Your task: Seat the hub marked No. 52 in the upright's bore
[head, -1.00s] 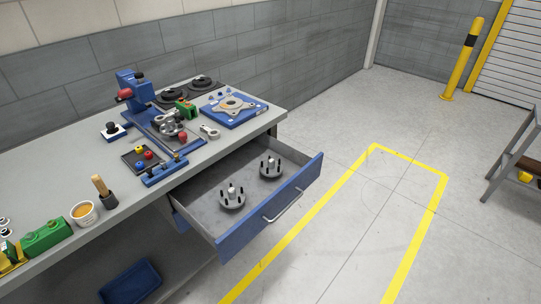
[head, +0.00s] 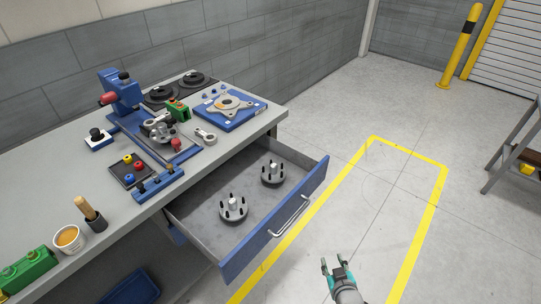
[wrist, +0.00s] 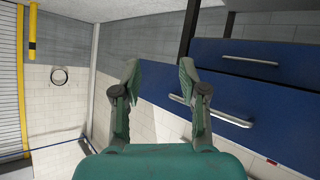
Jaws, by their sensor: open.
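Two grey hubs with dark studs stand in the open drawer, a nearer hub (head: 233,209) and a farther hub (head: 273,174). Any number on them is too small to read. A flat grey metal part with a central round opening, which looks like the upright (head: 228,103), lies on a blue fixture plate (head: 245,117) at the bench's far right. My gripper (head: 333,262) is open and empty over the floor, right of the drawer and apart from it. Its spread fingers also show in the wrist view (wrist: 159,75), with nothing between them.
The drawer (head: 250,248) sticks out from the bench with its blue front and handle (head: 290,217). A blue press (head: 122,92), a dark tray (head: 130,170) and a cup (head: 69,239) stand on the bench. The yellow-lined floor (head: 385,200) is clear.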

